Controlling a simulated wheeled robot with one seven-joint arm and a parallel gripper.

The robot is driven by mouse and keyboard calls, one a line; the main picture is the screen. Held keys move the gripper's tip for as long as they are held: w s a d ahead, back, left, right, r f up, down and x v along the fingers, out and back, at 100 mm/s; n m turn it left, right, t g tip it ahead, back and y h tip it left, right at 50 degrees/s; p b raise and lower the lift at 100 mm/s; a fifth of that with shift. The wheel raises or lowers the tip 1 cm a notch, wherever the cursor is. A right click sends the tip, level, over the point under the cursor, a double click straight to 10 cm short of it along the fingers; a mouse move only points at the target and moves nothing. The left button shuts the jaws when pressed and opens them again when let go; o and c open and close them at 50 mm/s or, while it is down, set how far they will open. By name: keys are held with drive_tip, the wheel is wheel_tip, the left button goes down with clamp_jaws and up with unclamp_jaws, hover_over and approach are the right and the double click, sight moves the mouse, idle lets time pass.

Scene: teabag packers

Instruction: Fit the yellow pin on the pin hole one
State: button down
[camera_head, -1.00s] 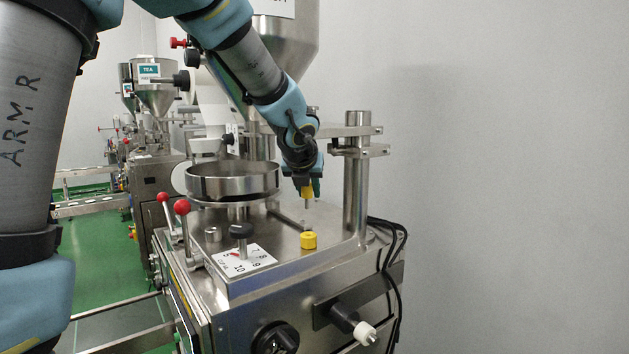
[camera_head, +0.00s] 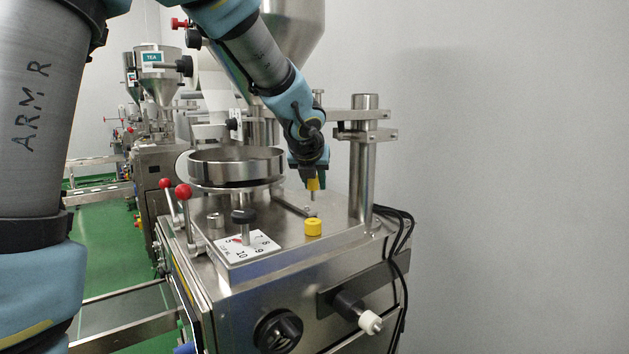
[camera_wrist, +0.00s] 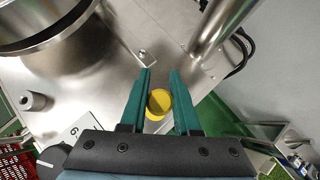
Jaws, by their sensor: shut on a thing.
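My gripper (camera_head: 312,176) points down over the steel machine top and is shut on the yellow pin (camera_head: 313,185). The pin hangs upright, its yellow head at the fingertips and its thin metal shaft below. In the wrist view, a yellow round top (camera_wrist: 158,101) shows between the two green fingers (camera_wrist: 159,88). A second yellow piece (camera_head: 313,227), short and round, stands on the machine top, nearer the camera and below the held pin. I cannot make out pin hole one or whether the shaft tip touches the surface.
A round steel pan (camera_head: 236,166) stands left of the gripper. A thick steel post (camera_head: 364,170) rises on its right. A numbered plate (camera_head: 246,246) with a black knob (camera_head: 243,216) lies at the front left. Red-topped levers (camera_head: 183,191) stand farther left. Black cables hang at the right edge.

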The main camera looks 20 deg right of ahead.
sight(313, 191)
drive_tip(key=shift+f+b, duration=1.2)
drive_tip(key=shift+f, duration=0.6)
drive_tip(key=shift+f+b, duration=1.4)
drive_tip(key=shift+f, duration=0.65)
idle(0.7)
drive_tip(key=c, duration=0.6)
unclamp_jaws()
drive_tip(key=shift+o, duration=0.2)
drive_tip(key=shift+r, duration=0.1)
drive_tip(key=p+v, duration=0.3)
drive_tip(key=v, duration=0.7)
drive_tip(key=shift+s+a+r, duration=0.2)
drive_tip(key=shift+s, duration=0.1)
